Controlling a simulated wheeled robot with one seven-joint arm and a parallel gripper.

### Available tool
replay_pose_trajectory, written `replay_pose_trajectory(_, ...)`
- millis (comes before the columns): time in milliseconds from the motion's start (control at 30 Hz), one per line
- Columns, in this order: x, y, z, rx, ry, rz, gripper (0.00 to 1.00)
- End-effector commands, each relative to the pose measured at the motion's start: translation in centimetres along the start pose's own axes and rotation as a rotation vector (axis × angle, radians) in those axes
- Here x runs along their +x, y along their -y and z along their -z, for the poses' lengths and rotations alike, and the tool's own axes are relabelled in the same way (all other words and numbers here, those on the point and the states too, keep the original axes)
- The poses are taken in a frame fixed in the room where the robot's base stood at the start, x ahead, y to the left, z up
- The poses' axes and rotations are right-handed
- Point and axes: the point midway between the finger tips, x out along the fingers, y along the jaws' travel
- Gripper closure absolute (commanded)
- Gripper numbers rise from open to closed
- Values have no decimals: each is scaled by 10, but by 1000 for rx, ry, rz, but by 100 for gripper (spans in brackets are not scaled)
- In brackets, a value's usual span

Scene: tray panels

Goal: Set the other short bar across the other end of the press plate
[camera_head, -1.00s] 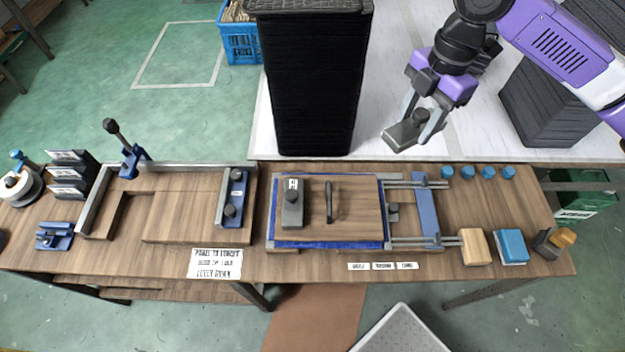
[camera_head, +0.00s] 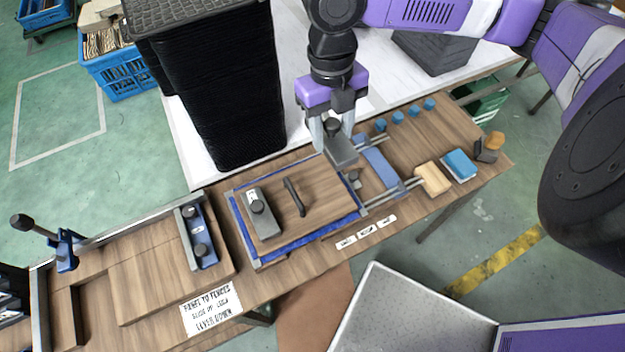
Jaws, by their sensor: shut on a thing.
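The wooden press plate (camera_head: 275,224) lies in a frame with blue edging on the bench. One short dark grey bar (camera_head: 262,217) with a round knob lies across its left end. A dark handle (camera_head: 294,197) stands near the plate's middle. My gripper (camera_head: 333,135) is shut on the other short bar (camera_head: 341,152), apparently by its knob. This bar is over the plate's far right corner, and I cannot tell whether it touches the plate.
A sliding blue clamp bar (camera_head: 380,166) with metal rods sits right of the plate. A wooden block (camera_head: 432,179), a blue block (camera_head: 460,165) and several blue knobs (camera_head: 397,117) lie beyond. A tall black stack (camera_head: 220,90) stands behind the bench.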

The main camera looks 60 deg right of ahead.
Motion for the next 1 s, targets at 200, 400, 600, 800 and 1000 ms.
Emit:
replay_pose_trajectory(200, 52, 0, -6, 5, -3, -2, 100)
replay_pose_trajectory(400, 98, -1, -11, 6, -4, -2, 100)
replay_pose_trajectory(600, 125, -1, -15, 6, -1, -2, 100)
replay_pose_trajectory(800, 137, -1, -17, 5, -1, -2, 100)
replay_pose_trajectory(1000, 164, -1, -20, 6, -3, -2, 100)
